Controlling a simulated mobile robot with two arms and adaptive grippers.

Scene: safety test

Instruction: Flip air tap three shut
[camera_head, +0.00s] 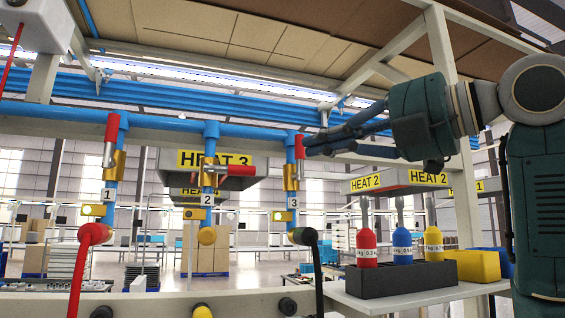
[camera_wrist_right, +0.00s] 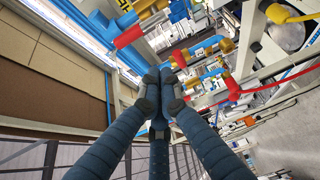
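Three numbered air taps hang from a blue header pipe in the head view. Air tap three (camera_head: 291,175) is the rightmost, with a brass body above the white "3" tag (camera_head: 294,202). Its red handle (camera_head: 299,146) stands upright, along the pipe. Tap two's red handle (camera_head: 225,170) points sideways to the right; tap one's red handle (camera_head: 111,129) is upright. My right gripper (camera_head: 311,143) reaches in from the right, its fingertips drawn together beside tap three's handle. In the right wrist view the fingertips (camera_wrist_right: 161,90) meet with nothing visible between them; I cannot tell whether they touch the handle. My left gripper is out of view.
A black rack (camera_head: 385,281) with red, blue and yellow bottles stands on the bench at lower right, beside a yellow bin (camera_head: 476,265). Hoses hang below taps one and three. A frame post (camera_head: 441,45) stands behind my right arm.

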